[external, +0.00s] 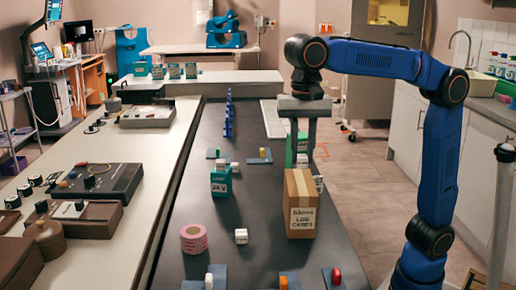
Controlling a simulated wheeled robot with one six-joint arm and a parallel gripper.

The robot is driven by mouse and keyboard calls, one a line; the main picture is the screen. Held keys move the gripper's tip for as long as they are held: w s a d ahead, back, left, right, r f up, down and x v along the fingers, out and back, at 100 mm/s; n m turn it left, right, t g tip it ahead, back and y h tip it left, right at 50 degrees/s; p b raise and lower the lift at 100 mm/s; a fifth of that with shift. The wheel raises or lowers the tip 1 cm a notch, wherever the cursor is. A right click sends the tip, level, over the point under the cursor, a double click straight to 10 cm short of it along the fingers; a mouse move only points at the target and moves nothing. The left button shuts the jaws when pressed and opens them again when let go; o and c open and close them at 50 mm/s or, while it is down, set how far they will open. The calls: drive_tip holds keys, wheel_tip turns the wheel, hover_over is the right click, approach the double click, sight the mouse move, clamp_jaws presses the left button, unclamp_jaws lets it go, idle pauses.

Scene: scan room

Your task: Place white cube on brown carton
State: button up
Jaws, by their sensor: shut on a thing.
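The brown carton (301,197) stands upright on the dark table strip, with a white label reading "LOG CARDS" on its front. My gripper (302,159) points down over the carton's back part. It is shut on a small white cube (302,161), which shows between the fingertips just above the carton's top. I cannot tell whether the cube touches the carton.
A pink tape roll (194,238) and a teal box (221,183) stand left of the carton. A green box (302,143) stands behind my fingers. Small coloured pieces on blue pads lie at the front, including a red one (336,275).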

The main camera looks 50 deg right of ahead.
sight(302, 157)
drive_tip(key=shift+f, duration=2.05)
drive_tip(key=shift+f, duration=0.15)
drive_tip(key=o, duration=1)
wheel_tip(302, 157, up, 12)
drive_tip(key=shift+r, duration=0.15)
